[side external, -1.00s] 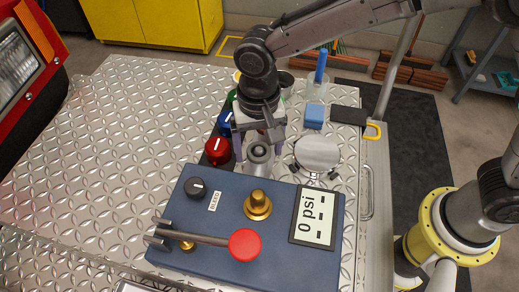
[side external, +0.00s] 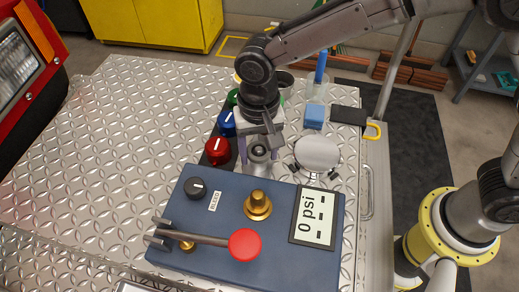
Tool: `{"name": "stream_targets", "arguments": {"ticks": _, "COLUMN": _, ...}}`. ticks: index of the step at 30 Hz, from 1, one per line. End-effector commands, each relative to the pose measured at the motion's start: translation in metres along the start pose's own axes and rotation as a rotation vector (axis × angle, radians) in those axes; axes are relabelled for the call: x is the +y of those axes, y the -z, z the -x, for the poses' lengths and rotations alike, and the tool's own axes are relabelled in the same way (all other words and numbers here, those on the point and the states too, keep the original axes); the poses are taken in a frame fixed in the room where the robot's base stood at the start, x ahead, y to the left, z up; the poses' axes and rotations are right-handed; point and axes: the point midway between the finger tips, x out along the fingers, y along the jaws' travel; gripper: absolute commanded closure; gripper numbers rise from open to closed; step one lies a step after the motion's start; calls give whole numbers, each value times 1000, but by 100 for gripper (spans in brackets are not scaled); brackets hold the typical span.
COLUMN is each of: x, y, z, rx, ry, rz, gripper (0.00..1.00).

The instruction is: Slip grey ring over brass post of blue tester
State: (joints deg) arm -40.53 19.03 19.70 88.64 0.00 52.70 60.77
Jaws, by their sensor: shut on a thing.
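The blue tester (side external: 215,215) lies on the diamond-plate surface. Its brass post (side external: 257,204) stands upright and bare near the middle of its top. My gripper (side external: 260,158) is pointed down just behind the tester's far edge, with its fingers on either side of the grey ring (side external: 261,154). The gripper is shut on the ring, which is apart from the post and behind it in the picture. The gripper partly hides the ring.
The tester carries a red-knobbed lever (side external: 245,245), a dark bleed knob (side external: 195,188) and a display (side external: 313,217) reading 0 psi. Red (side external: 217,150) and blue (side external: 227,123) knobs stand left of my gripper. A silver round-topped item (side external: 317,153) stands close at right.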

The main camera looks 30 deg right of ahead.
Motion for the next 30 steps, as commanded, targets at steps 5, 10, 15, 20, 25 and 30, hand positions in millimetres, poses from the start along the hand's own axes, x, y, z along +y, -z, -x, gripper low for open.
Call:
{"name": "stream_targets", "arguments": {"ticks": 5, "x": -1, "y": 0, "z": 9, "rx": 2, "ry": 3, "rz": 0, "gripper": 70}}
{"name": "stream_targets", "arguments": {"ticks": 10, "x": -1, "y": 0, "z": 16, "rx": 1, "ry": 2, "rz": 0, "gripper": 70}}
{"name": "stream_targets", "arguments": {"ticks": 15, "x": 0, "y": 0, "z": 24, "rx": 1, "ry": 2, "rz": 0, "gripper": 70}}
{"name": "stream_targets", "arguments": {"ticks": 20, "x": -1, "y": 0, "z": 31, "rx": 2, "ry": 3, "rz": 0, "gripper": 70}}
{"name": "stream_targets", "arguments": {"ticks": 25, "x": -1, "y": 0, "z": 39, "rx": 2, "ry": 3, "rz": 0, "gripper": 70}}
{"name": "stream_targets", "arguments": {"ticks": 30, "x": 0, "y": 0, "z": 46, "rx": 1, "ry": 2, "rz": 0, "gripper": 70}}
